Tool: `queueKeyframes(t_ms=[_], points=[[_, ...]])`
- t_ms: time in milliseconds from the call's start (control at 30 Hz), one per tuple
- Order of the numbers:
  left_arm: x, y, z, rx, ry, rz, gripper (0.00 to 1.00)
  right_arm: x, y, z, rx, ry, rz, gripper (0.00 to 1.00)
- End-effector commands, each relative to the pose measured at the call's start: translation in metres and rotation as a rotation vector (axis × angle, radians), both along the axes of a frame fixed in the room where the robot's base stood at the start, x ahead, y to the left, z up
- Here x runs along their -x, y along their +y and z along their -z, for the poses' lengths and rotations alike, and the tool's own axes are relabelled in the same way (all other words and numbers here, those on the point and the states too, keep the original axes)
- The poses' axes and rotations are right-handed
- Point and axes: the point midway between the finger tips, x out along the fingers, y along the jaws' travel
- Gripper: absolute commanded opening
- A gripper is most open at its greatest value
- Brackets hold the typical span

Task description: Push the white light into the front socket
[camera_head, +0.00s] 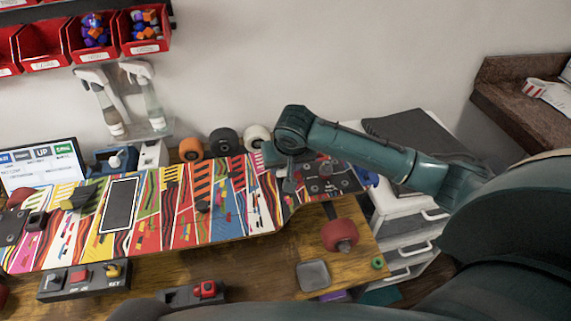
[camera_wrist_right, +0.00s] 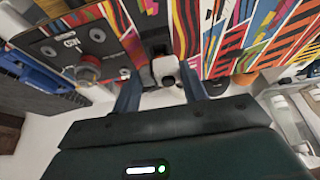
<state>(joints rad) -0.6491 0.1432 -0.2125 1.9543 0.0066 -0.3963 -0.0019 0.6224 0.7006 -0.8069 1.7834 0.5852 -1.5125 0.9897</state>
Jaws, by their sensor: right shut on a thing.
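My right gripper (camera_head: 288,181) is over the right end of the colourful skateboard deck (camera_head: 227,204). In the right wrist view the two fingers of this gripper (camera_wrist_right: 163,80) point at the deck's edge. They are shut on a small white light (camera_wrist_right: 165,66), with one finger on each side. The light sits close against a dark fitting at the deck edge. I cannot tell whether it is seated in the front socket, since the socket is not clearly visible behind it. In the head view the light is hidden by my gripper. My left gripper is not in view.
The deck lies on a wooden workbench (camera_head: 262,266). Wheels (camera_head: 224,142) line the wall behind it, and a red wheel (camera_head: 340,234) is in front. Switch boxes (camera_head: 82,279) stand along the front. Spray bottles (camera_head: 104,105) and red bins (camera_head: 42,45) are at the back left.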

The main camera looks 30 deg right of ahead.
Motion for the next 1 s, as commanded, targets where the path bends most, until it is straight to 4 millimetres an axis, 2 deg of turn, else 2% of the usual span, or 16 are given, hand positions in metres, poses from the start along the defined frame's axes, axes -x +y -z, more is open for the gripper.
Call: queueKeyframes(t_ms=[1000], points=[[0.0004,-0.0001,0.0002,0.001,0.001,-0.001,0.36,-0.0005,0.0002,0.0078,-0.001,-0.001,0.0,0.19]])
